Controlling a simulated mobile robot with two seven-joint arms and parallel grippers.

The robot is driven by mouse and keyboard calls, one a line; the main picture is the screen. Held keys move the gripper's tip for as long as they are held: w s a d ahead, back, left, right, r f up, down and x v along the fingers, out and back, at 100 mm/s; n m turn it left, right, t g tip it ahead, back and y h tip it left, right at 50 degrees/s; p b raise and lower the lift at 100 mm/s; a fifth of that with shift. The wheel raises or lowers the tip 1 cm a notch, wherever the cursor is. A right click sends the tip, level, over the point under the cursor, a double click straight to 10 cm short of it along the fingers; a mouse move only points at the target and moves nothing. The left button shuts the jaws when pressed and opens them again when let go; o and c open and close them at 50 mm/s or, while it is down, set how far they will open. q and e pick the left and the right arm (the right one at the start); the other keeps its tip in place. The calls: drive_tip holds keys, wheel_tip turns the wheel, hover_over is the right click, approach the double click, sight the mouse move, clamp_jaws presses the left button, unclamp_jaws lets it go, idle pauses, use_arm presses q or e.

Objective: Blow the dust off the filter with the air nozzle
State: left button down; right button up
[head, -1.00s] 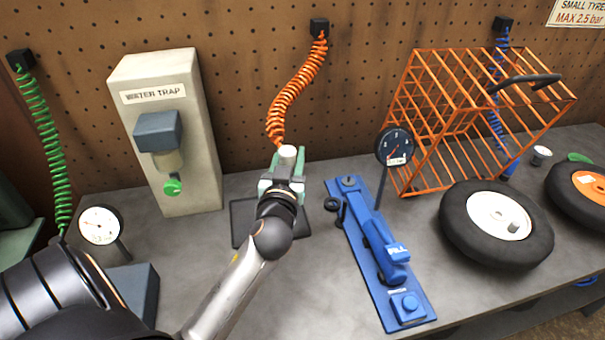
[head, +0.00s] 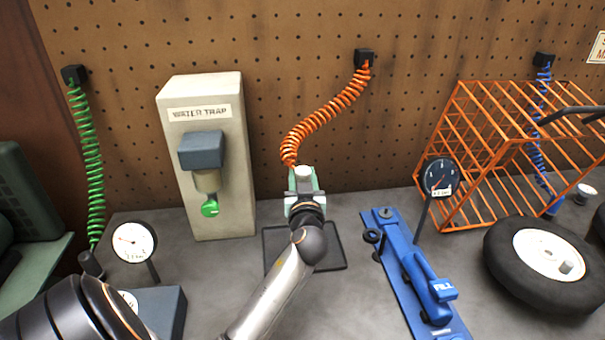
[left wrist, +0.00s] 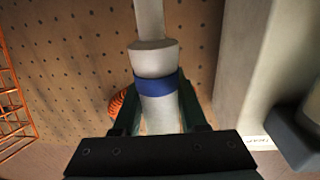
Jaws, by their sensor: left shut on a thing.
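My left gripper (head: 303,188) is shut on a pale grey cylinder with a blue band, taken to be the air nozzle (left wrist: 155,60). A thinner pale tube extends from its end in the left wrist view. In the head view only its pale top (head: 303,172) shows between the green fingers, at the lower end of an orange coiled hose (head: 325,115). I cannot tell whether the hose joins it. The gripper appears in front of the pegboard, above a dark square tray (head: 335,262). I cannot make out a filter in either view. My right gripper is not in view.
A water trap (head: 235,150) stands left of the gripper. A round gauge (head: 133,242) and a green hose (head: 88,160) are further left, near a green machine (head: 35,240). A blue fill stand (head: 400,235), an orange cage (head: 475,150) and a wheel (head: 500,265) occupy the right.

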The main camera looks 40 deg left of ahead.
use_arm(q)
drive_tip(key=shift+f, duration=0.3)
drive_tip(key=shift+d, duration=0.25)
drive_tip(key=shift+d+b, duration=0.35)
drive_tip(key=shift+b, duration=0.05)
drive_tip(key=shift+w+d, duration=0.1)
drive_tip(key=shift+w+a, duration=0.15)
drive_tip(key=shift+a, duration=0.05)
drive_tip(key=shift+w+a, duration=0.45)
drive_tip(key=shift+a, duration=0.15)
drive_tip(key=shift+s+a, duration=0.15)
drive_tip(key=shift+s, duration=0.05)
drive_tip(key=shift+s+a, duration=0.45)
drive_tip(key=shift+s, duration=0.1)
